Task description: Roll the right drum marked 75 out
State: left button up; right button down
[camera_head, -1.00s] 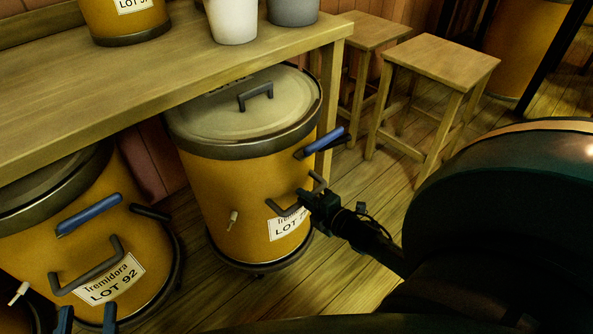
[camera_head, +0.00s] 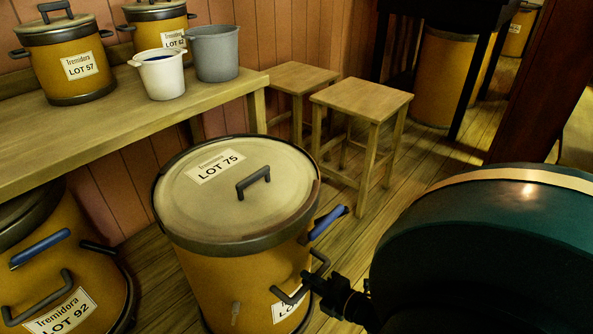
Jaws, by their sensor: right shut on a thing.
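The drum marked LOT 75 (camera_head: 215,268) is a yellow drum with a pale lid (camera_head: 237,190), dark rims and a dark lid handle. It stands upright on the plank floor in front of the table, its lid clear of the tabletop. A dark bar handle (camera_head: 288,296) is on its front, beside a partly hidden label. My right gripper (camera_head: 309,281) is shut on this bar handle at the drum's right front. A blue-gripped side handle (camera_head: 329,222) sticks out above it. The drum's bottom is cut off by the frame. My left gripper is not in view.
A drum marked LOT 92 (camera_head: 95,268) stands close at left, partly under the wooden table (camera_head: 110,128). Pots (camera_head: 78,62), a white bucket (camera_head: 163,82) and a grey bucket (camera_head: 217,58) stand on the table. Two stools (camera_head: 362,97) stand behind right. Some floor between stools and drum is bare.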

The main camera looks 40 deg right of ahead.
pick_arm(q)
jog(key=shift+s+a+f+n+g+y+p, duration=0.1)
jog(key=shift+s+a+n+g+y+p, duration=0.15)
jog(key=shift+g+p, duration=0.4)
pick_arm(e)
jog(key=f+v, duration=0.1)
jog(key=v, duration=0.8)
jog(key=shift+s+f, duration=0.35)
jog(key=shift+s, duration=0.05)
jog(key=c, duration=1.4)
grip_release()
pick_arm(q)
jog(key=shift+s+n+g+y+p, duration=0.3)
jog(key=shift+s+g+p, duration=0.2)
jog(key=shift+p, duration=0.3)
pick_arm(e)
jog(key=v, duration=1.3)
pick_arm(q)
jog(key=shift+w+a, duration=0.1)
pick_arm(e)
jog(key=shift+r, duration=0.1)
